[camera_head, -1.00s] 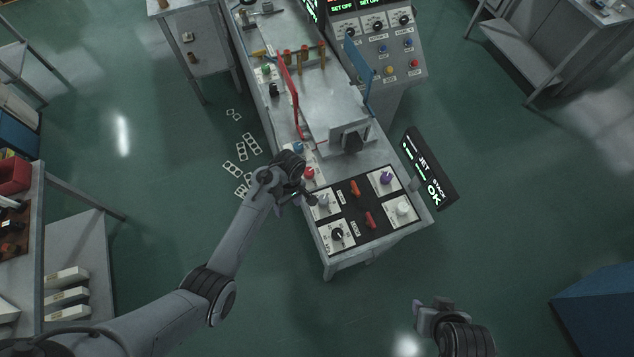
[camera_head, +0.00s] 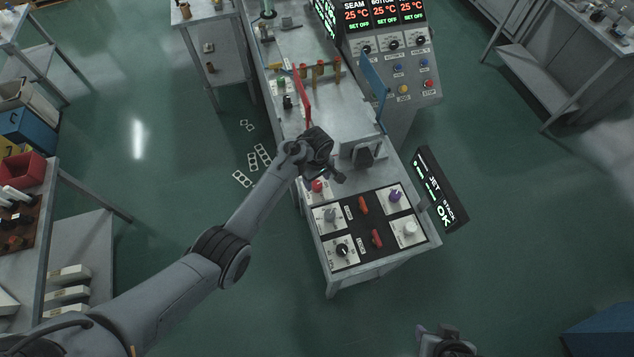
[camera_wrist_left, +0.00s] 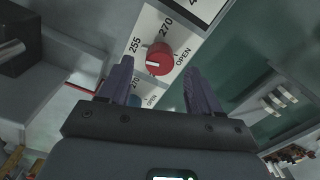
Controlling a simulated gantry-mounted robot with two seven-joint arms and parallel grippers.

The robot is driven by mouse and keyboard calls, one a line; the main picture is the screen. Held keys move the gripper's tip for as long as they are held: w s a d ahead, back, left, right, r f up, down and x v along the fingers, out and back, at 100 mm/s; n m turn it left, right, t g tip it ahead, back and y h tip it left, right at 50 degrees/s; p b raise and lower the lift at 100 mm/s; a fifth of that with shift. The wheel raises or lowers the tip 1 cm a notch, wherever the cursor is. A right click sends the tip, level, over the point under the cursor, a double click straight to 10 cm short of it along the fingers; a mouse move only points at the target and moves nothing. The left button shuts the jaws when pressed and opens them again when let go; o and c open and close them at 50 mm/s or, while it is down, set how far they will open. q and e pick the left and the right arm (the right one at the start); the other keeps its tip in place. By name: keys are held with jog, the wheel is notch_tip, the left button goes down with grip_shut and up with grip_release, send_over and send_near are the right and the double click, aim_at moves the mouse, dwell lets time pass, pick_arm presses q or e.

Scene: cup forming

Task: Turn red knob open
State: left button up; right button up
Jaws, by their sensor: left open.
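The red knob (camera_head: 317,186) sits on a white plate on the bench's left side, just below my left gripper (camera_head: 338,177) in the head view. In the left wrist view the red knob (camera_wrist_left: 158,60) has a white mark, with labels 255, 270 and OPEN around it. My left gripper (camera_wrist_left: 158,78) is open; its two fingers are on either side of the knob's line in that view, apparently not touching it. A blue knob (camera_wrist_left: 135,100) is partly hidden between the fingers. My right gripper (camera_head: 440,335) is at the bottom edge, partly cut off.
The black panel (camera_head: 350,228) with several knobs and red handles lies in front of the red knob. A red bar (camera_head: 301,90) and a blue bar (camera_head: 374,80) stand on the bench. A display (camera_head: 440,190) stands at its right.

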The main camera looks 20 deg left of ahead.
aim_at(317, 186)
pick_arm(q)
jog(key=shift+f, duration=1.45)
jog(key=shift+c, duration=0.4)
jog(key=c, duration=1)
